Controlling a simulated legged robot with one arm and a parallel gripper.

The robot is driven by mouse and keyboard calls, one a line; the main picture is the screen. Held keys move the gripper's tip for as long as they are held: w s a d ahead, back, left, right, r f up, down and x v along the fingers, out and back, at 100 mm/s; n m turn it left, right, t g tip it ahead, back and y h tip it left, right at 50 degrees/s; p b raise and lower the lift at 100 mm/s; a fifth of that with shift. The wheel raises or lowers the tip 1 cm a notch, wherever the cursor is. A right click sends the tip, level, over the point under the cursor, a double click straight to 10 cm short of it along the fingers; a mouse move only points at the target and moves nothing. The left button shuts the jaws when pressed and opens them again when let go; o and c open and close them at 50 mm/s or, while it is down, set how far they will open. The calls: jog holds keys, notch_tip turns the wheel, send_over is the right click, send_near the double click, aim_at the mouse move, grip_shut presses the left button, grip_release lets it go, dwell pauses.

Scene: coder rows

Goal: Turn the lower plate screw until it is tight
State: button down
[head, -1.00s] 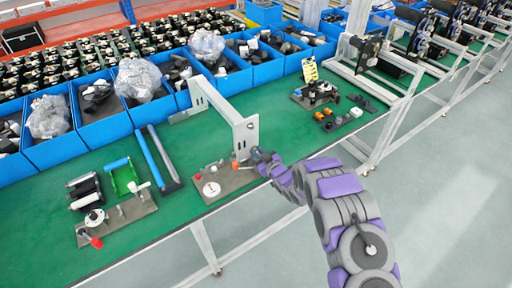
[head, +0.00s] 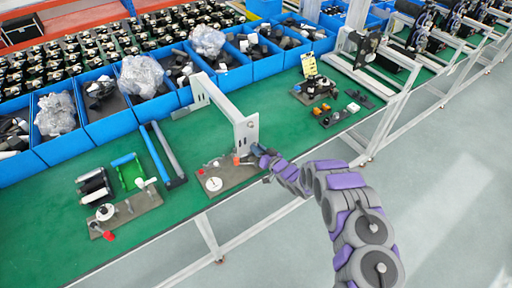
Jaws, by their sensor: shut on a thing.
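A light grey upright plate (head: 246,134) with slots stands at the near end of a frame on the green bench. My gripper (head: 258,156) is at the plate's lower right edge, reaching in from the right. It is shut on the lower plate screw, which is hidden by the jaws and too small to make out. A small orange-red part (head: 236,160) shows just left of the jaws, at the foot of the plate.
A brown base board (head: 225,178) with a white disc lies below the plate. Another board (head: 130,212) with small parts lies to the left. Blue bins (head: 105,120) line the back. The bench's front edge runs under my arm; grey floor is free at right.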

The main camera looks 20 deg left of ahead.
jog(key=c, duration=1.1)
grip_release()
jog(key=n+b, duration=0.4)
jog(key=b, duration=0.1)
jog(key=shift+f+n+t+h, duration=0.2)
jog(key=shift+n+t+h, duration=0.2)
jog(key=n+b, duration=0.3)
jog(key=b, duration=0.2)
jog(key=shift+s+r+n+t, duration=0.1)
jog(key=shift+r+n+t, duration=0.05)
jog(key=shift+n+t, duration=0.2)
jog(key=shift+r, duration=0.1)
jog(key=shift+c, duration=0.2)
grip_shut()
